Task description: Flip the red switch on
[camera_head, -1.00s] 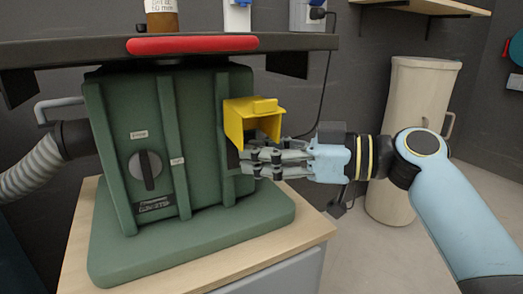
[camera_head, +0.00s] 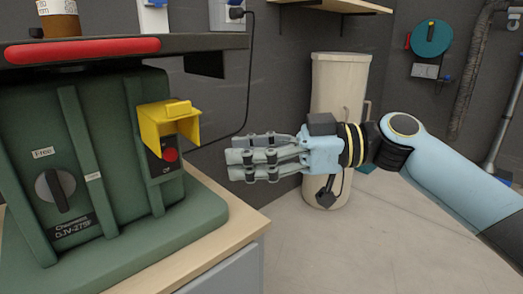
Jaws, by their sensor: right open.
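The red switch (camera_head: 170,155) is a round red button on a dark plate on the right side of the green machine (camera_head: 110,130). A yellow cover (camera_head: 170,122) juts out above it, with the red button showing below. My right gripper (camera_head: 235,165) is to the right of the switch and apart from it, its fingers pointing left. It is open and empty. My left gripper is not in view.
The machine stands on a wooden-topped cabinet (camera_head: 237,238). A dark top with a red bar (camera_head: 90,50) overhangs it. A cable hangs behind from a wall socket (camera_head: 228,15). A beige bin (camera_head: 340,85) stands behind my right gripper. The floor at right is clear.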

